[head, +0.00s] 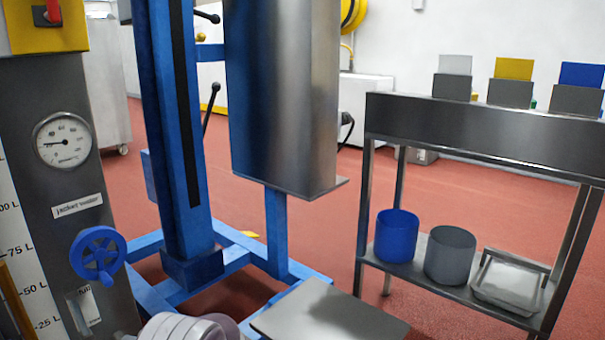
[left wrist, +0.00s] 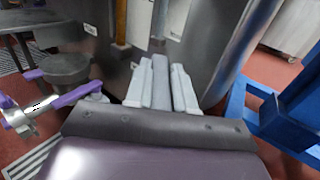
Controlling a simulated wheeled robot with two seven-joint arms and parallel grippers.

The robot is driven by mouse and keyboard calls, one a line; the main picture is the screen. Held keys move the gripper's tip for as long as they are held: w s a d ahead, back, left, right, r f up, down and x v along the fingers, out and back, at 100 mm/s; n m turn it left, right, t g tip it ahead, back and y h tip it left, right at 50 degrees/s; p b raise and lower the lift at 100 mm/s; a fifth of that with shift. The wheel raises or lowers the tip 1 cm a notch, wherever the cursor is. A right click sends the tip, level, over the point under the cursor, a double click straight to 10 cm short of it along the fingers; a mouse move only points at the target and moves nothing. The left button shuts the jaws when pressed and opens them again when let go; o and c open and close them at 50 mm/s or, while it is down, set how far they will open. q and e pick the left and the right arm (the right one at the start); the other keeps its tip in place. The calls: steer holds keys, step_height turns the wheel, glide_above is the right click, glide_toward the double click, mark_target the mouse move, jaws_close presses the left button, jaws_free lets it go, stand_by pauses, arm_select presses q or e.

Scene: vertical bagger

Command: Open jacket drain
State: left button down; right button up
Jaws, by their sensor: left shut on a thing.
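My left gripper (left wrist: 160,88) shows in the left wrist view, its pale fingers pointing at the lower wall of a steel vessel (left wrist: 205,50). The fingers are shut on a narrow grey, bar-like piece (left wrist: 160,78) between them. I cannot tell clearly whether this is the jacket drain's handle; its far end is hard to make out. In the head view only pale rounded parts of my arm show at the bottom edge, and the fingers are hidden. The jacket water label (head: 77,205) sits below a dial gauge (head: 63,140). My right gripper is not in view.
A blue handwheel (head: 98,255) is on the vessel. A purple-handled metal fitting (left wrist: 60,100) is left of my fingers. The blue machine frame (head: 180,130) stands close by. A steel rack (head: 480,130) with a blue pot (head: 397,236) stands right. Red floor lies between.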

arm_select(q)
steer(key=m+t+h, duration=0.1)
steer(key=m+t, duration=0.1)
steer(key=s+m+t+h+b, duration=0.1)
steer(key=m+t, duration=0.1)
steer(key=t, duration=0.1)
steer(key=s+m+t+h, duration=0.1)
steer(key=t, duration=0.2)
steer(key=shift+a+m+b, duration=0.3)
steer(key=shift+a+m, duration=0.05)
steer(key=shift+m, duration=0.05)
steer(key=shift+w+b, duration=0.1)
steer(key=shift+b, duration=0.35)
steer(key=c, duration=0.8)
jaws_free()
steer(key=shift+d, duration=0.15)
